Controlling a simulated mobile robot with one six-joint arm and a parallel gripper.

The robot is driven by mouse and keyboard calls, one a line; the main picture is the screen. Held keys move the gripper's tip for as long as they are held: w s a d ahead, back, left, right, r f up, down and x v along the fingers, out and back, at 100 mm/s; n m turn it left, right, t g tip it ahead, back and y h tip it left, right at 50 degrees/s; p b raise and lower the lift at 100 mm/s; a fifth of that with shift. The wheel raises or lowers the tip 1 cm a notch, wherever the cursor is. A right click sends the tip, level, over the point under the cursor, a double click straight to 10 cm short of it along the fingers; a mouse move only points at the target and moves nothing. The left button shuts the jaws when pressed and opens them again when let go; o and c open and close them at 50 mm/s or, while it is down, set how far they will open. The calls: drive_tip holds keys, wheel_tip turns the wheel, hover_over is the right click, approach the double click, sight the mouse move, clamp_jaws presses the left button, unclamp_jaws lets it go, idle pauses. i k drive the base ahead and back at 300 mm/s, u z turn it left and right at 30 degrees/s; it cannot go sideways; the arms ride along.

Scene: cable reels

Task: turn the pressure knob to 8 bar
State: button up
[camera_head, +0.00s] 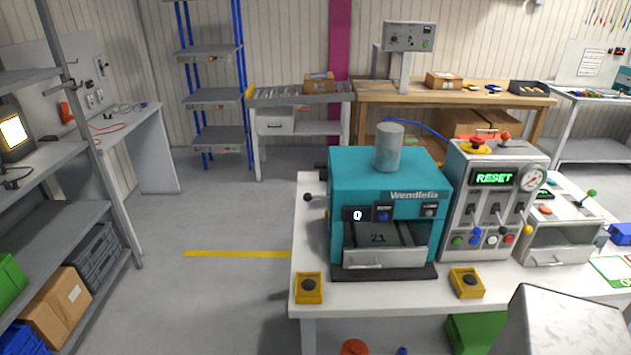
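A teal press marked Wendlefix (385,195) stands on a white table. A grey control box (485,220) stands to its right, with a green display reading RESET (493,177) and a round pressure gauge (532,178). The gauge's reading is too small to tell. A black knob (308,197) sticks out at the press's left side, and small coloured buttons and switches line the control box front. I cannot tell which control is the pressure knob. My gripper is not in view.
Two yellow boxes with black buttons, left (308,287) and right (466,283), sit at the table's front edge. A red-and-yellow emergency stop (477,146) tops the control box. A grey block (560,325) fills the lower right. Floor left of the table is clear.

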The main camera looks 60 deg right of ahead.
sight(322, 174)
drive_tip(key=z, duration=0.05)
drive_tip(key=i, duration=0.95)
drive_tip(key=u, duration=0.05)
